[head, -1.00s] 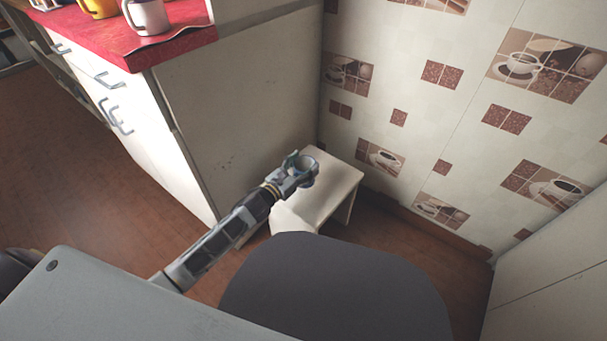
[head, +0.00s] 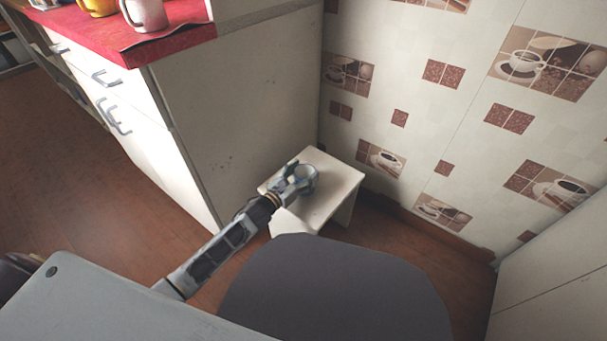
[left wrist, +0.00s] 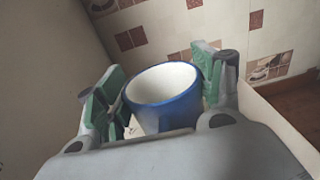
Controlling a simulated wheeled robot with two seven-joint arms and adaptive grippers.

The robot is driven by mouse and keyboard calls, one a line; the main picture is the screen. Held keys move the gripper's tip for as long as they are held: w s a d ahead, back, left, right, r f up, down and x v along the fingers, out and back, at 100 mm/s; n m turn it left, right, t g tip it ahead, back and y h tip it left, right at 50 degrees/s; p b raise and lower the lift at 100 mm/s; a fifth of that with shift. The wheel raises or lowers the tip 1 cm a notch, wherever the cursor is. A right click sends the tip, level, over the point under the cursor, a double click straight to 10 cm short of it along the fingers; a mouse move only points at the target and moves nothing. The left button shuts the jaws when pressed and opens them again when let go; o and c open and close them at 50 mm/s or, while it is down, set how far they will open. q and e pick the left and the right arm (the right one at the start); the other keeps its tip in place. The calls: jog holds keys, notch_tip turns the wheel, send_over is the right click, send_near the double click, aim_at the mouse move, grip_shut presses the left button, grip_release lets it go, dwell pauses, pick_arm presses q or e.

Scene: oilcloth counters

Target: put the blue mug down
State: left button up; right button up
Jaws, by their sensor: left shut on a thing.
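The blue mug (left wrist: 165,105), blue outside and white inside, is upright with its open rim up in the left wrist view. My left gripper (head: 299,181) is shut on it, with green-padded fingers on either side. In the head view the mug (head: 310,180) is small and partly covered by the fingers. Gripper and mug are over the small white stool (head: 335,189), towards its left side. I cannot tell whether the mug's base touches the stool top. My right gripper is not in view.
A white cabinet (head: 235,100) stands close to the left of the stool, with a red-topped counter (head: 185,32) holding other mugs. The tiled wall (head: 440,110) is behind the stool. The right part of the stool top is bare.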

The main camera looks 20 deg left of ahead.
aim_at(297, 179)
pick_arm(q)
jog(key=o, duration=1.2)
jog(key=shift+f, duration=0.1)
jog(key=shift+r, duration=0.2)
jog(key=shift+p+v, duration=0.5)
jog(key=shift+v, duration=0.95)
jog(key=shift+p+v, duration=0.45)
jog(key=shift+v, duration=0.95)
jog(key=shift+p+v, duration=0.85)
jog(key=shift+v, duration=2.3)
